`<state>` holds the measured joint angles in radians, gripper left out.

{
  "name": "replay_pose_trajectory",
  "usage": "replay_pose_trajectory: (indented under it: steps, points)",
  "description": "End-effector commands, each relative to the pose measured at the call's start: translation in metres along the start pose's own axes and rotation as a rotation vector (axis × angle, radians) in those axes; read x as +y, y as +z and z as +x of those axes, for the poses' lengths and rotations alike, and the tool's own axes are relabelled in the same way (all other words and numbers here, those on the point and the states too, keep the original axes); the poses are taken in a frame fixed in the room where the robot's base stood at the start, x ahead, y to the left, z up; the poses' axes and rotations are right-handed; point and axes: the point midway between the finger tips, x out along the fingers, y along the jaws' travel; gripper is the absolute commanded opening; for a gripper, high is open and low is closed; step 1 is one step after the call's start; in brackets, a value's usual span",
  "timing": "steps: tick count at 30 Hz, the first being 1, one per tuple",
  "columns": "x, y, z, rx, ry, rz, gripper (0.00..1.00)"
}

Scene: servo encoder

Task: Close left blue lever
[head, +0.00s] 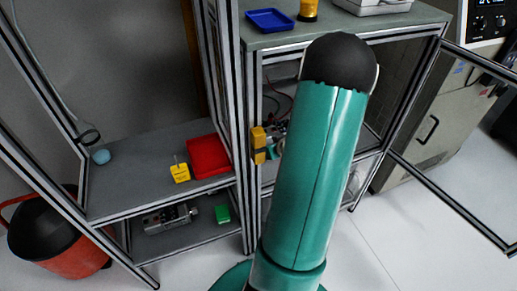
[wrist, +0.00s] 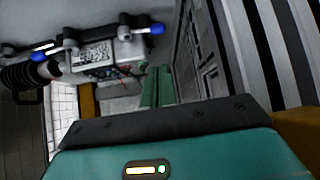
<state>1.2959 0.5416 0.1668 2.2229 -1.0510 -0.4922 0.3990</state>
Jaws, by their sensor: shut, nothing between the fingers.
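In the wrist view a grey metal device (wrist: 100,58) with a printed label sits at the upper left. One lever with a blue tip (wrist: 157,29) is at its right end. Another lever with a blue tip (wrist: 38,56) is at its left end, near a black ribbed part. I cannot tell which of them the task calls left. My gripper (wrist: 157,72) shows as green fingers held together, empty, just below and right of the device and apart from both blue tips. In the head view my arm hides the gripper, and I cannot make out the levers.
A metal-framed shelf holds a red tray (head: 208,156), a yellow block (head: 180,172) and a green block (head: 222,213). A blue tray (head: 269,20) lies on the higher top. Frame posts stand close around my arm. A red bucket (head: 70,255) is at the left; floor is clear at lower right.

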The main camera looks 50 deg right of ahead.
Motion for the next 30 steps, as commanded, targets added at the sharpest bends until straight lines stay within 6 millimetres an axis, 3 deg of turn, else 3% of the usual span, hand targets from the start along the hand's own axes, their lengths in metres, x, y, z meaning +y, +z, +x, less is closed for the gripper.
replay_pose_trajectory:
  steps: [18, 24, 30]
  points:
    - [-0.003, 0.001, 0.119, -0.001, -0.004, -0.001, 0.0]
    - [-0.002, 0.001, 0.142, -0.001, -0.002, 0.0, 0.0]
    - [-0.002, 0.0, 0.147, 0.0, -0.001, -0.001, 0.0]
